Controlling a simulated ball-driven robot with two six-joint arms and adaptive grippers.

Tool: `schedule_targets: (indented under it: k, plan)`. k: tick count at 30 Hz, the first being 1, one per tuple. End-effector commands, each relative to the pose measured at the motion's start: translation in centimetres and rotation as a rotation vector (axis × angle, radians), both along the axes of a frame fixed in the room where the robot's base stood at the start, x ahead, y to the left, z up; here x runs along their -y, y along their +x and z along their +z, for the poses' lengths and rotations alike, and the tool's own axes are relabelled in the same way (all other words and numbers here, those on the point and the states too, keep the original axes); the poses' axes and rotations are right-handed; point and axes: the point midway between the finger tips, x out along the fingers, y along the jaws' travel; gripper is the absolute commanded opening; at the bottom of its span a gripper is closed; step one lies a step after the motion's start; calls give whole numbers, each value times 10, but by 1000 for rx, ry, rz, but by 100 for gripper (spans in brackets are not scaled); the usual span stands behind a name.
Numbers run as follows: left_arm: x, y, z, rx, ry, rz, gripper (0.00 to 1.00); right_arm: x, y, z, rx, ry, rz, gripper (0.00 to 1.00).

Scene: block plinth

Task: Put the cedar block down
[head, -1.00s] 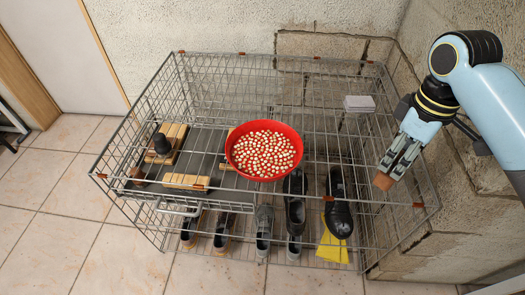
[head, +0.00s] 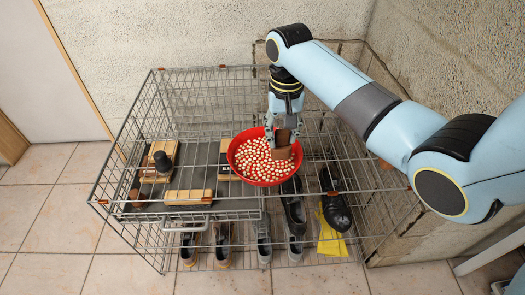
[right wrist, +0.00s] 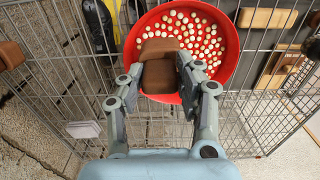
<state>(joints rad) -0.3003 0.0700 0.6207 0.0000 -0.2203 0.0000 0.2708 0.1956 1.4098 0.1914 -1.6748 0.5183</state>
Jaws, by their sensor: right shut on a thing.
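My right gripper (head: 283,125) is over the red bowl (head: 236,166). It is shut on a brown block, the cedar block (head: 281,153). In the right wrist view the gripper (right wrist: 160,75) has a finger on each side of the block (right wrist: 160,50). The block overlaps the bowl (right wrist: 228,50) in both views; whether it touches the contents is unclear. The bowl holds many small pale round pieces (head: 250,160) and sits on the wire cage top. My left gripper is not in view.
The wire cage (head: 200,72) has shoes (head: 335,210) below. Wooden pieces (head: 188,197) and a black knobbed thing (head: 162,160) lie left of the bowl. Another brown object (right wrist: 10,55) shows at the wrist view's left edge.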

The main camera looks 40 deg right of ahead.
Motion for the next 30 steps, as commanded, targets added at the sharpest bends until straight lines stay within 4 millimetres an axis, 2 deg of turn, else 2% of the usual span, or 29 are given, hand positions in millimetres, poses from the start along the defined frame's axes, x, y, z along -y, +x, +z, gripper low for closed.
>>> schedule_targets:
  k: [3,6,10,17,29,30]
  plan:
    - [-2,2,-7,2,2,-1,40,-14,20,-16,-2,1,0,0]
    - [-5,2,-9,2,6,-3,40,-21,29,-23,-1,0,0,0]
    - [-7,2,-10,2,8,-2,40,-24,33,-30,-2,-1,0,0]
    - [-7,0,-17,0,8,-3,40,-24,32,-62,-2,-1,1,0]
    - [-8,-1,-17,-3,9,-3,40,-23,32,-67,-1,-2,1,0]
    - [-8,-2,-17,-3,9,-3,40,-23,32,-67,-1,-2,1,38]
